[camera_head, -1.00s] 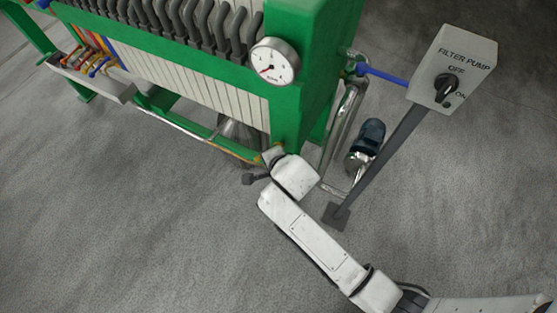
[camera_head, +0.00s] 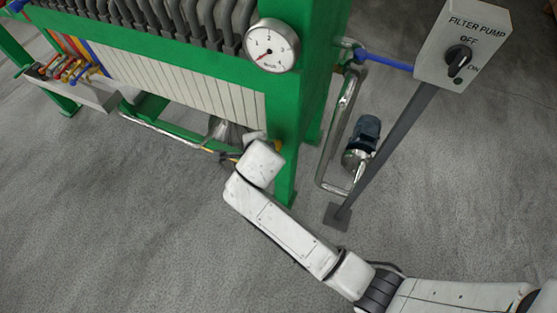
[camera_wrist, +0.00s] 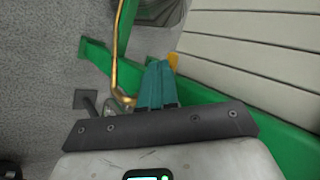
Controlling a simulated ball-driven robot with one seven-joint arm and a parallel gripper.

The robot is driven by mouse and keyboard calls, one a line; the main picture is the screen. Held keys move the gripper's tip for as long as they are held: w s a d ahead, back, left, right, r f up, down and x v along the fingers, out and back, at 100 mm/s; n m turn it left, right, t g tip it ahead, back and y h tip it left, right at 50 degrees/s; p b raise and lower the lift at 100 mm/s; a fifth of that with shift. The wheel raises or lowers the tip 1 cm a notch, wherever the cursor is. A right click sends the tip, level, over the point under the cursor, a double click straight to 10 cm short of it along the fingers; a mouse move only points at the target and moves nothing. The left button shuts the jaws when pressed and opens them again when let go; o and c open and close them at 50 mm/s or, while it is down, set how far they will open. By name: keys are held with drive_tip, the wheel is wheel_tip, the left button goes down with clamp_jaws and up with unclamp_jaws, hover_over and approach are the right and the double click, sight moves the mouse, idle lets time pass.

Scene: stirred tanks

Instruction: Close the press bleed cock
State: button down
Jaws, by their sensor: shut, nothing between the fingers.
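A yellow lever-like piece (camera_wrist: 173,61), which may be the bleed cock's handle, shows just beyond my fingertips in the wrist view. A bent brass pipe (camera_wrist: 118,62) runs beside it on the left, and its lower end is partly hidden. My gripper (camera_wrist: 158,66) has teal fingers, shut and empty, with the tips very close to the yellow piece; I cannot tell whether they touch. In the head view my white wrist hides the fingers, low beside the green press frame (camera_head: 307,62).
A pressure gauge (camera_head: 271,46) is on the press end. The FILTER PUMP switch box (camera_head: 462,42) stands on a grey post at right, near a blue motor (camera_head: 363,137) and steel piping (camera_head: 336,150). Coloured cocks (camera_head: 84,71) sit over a trough at left. Open floor lies in front.

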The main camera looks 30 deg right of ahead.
drive_tip(key=shift+w+d, duration=0.15)
drive_tip(key=shift+w, duration=0.3)
idle(0.6)
